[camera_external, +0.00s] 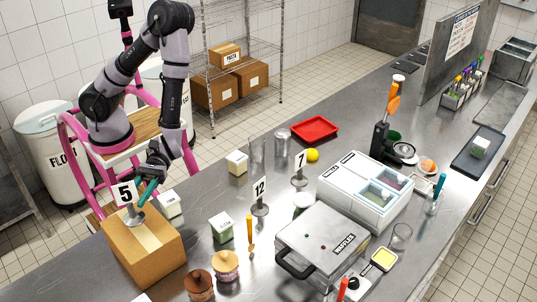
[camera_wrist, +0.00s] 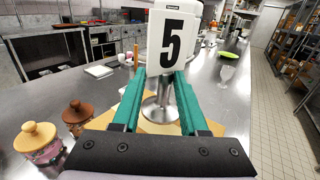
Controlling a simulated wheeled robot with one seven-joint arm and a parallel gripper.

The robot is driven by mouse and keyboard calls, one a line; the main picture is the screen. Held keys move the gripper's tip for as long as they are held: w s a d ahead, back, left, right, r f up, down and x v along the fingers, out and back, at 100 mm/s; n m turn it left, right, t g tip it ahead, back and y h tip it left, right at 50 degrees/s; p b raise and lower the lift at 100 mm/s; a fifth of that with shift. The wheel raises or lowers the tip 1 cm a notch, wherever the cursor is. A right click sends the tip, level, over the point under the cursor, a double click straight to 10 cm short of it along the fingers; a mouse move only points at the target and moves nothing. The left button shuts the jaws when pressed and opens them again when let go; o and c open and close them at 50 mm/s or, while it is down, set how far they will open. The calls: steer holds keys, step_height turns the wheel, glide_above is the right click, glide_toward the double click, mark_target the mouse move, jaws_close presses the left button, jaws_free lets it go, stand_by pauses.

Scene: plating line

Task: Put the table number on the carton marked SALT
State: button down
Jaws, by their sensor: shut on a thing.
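A table number "5" (camera_external: 125,193), a white card on a metal stand, is upright over a brown carton (camera_external: 155,258) at the lower left of the counter. My gripper (camera_external: 147,190) has its teal fingers closed around the stand's stem. In the wrist view the "5" card (camera_wrist: 174,38) fills the top middle, with my gripper's fingers (camera_wrist: 160,82) on either side below it. Its round base is over the carton's top and appears to rest on it. I see no SALT marking on the carton's visible faces.
Table numbers "12" (camera_external: 260,192) and "7" (camera_external: 300,165) stand farther right. Small labelled cartons (camera_external: 221,228), lidded jars (camera_external: 199,285) and a waffle maker (camera_external: 322,245) are near. Boxes, one marked PASTA (camera_external: 225,55), sit on the rear shelf.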

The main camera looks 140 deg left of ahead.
mark_target(136, 213)
steer(key=shift+f, duration=1.9)
steer(key=shift+c, duration=2.2)
jaws_free()
steer(key=shift+f, duration=0.15)
